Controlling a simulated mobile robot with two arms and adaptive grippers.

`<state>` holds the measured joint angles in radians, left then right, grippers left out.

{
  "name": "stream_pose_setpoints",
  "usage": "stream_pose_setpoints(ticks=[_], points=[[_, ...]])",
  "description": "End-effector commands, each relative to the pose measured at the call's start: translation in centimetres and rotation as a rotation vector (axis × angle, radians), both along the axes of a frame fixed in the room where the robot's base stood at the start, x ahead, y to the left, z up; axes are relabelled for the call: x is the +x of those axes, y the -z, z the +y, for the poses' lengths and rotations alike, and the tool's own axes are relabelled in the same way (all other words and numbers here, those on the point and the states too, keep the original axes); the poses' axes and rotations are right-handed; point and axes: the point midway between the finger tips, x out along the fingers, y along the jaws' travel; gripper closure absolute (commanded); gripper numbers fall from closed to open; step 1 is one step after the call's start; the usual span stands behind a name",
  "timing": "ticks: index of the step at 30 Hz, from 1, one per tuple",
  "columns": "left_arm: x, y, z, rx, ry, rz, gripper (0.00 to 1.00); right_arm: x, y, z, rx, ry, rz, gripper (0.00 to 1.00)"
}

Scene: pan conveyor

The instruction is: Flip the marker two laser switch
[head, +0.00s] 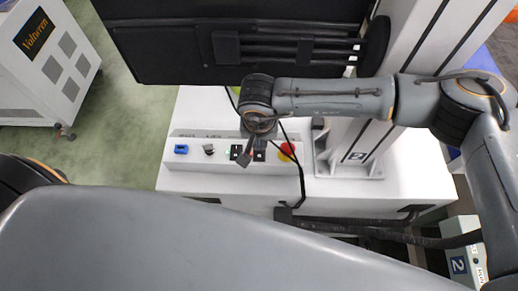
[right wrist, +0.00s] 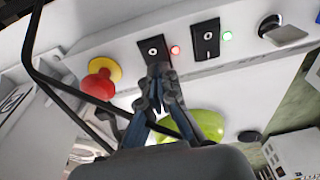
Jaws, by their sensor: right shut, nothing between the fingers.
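A white control panel (head: 213,166) on the white machine carries two black rocker switches. One rocker (head: 259,156) is beside the red emergency button (head: 287,151); the other (head: 236,152) is to its left. In the right wrist view, the rocker by the button (right wrist: 152,48) has a red light beside it, and the other rocker (right wrist: 206,40) has a green light. I cannot read which is the laser switch. My right gripper (right wrist: 159,69) is shut and empty, its tips at the lower edge of the red-lit rocker; contact is unclear. My left gripper is out of view.
A blue switch (head: 181,149) and a knob (head: 209,149) are on the panel's left. A dark monitor (head: 170,45) hangs behind. A black cable (head: 301,178) runs down past the button.

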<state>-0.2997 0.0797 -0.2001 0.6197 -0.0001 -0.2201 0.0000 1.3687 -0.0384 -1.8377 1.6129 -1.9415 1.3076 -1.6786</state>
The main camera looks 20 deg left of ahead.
Motion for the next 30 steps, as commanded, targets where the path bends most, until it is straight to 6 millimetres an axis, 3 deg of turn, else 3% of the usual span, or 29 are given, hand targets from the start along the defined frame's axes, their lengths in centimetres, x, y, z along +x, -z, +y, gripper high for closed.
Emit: stream_pose_setpoints(ticks=[22,30], points=[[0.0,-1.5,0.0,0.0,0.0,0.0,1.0,0.1,-6.2,0.0,0.0,0.001,-0.003,1.0],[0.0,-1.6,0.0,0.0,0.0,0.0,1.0,0.1,-6.7,0.0,0.001,0.001,-0.002,1.0]])
